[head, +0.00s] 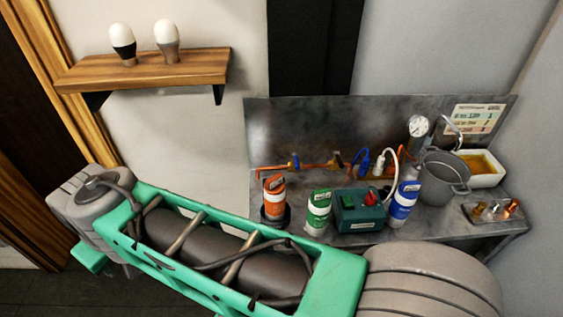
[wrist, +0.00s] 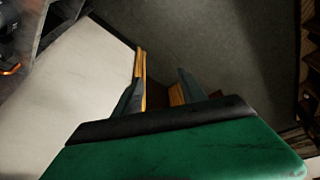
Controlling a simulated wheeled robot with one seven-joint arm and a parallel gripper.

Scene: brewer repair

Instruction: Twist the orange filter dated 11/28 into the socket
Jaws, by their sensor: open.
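An orange filter (head: 274,191) stands upright at the left front of the metal bench in the head view. It has a pale label, too small for me to read a date. A dark round base (head: 275,218) surrounds its lower end; I cannot tell whether this is the socket or whether the filter is seated in it. My gripper (wrist: 163,80) is open and empty in the wrist view, with its two fingers apart over the floor and wall. It is away from the filter, and the filter is not clearly visible in the wrist view.
A green filter (head: 318,211), a teal box with a red knob (head: 360,212) and a blue filter (head: 403,204) stand right of the orange one. Copper pipes, a gauge (head: 418,126) and a grey bucket (head: 444,180) sit behind. A wooden shelf (head: 150,70) holds two bulbs.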

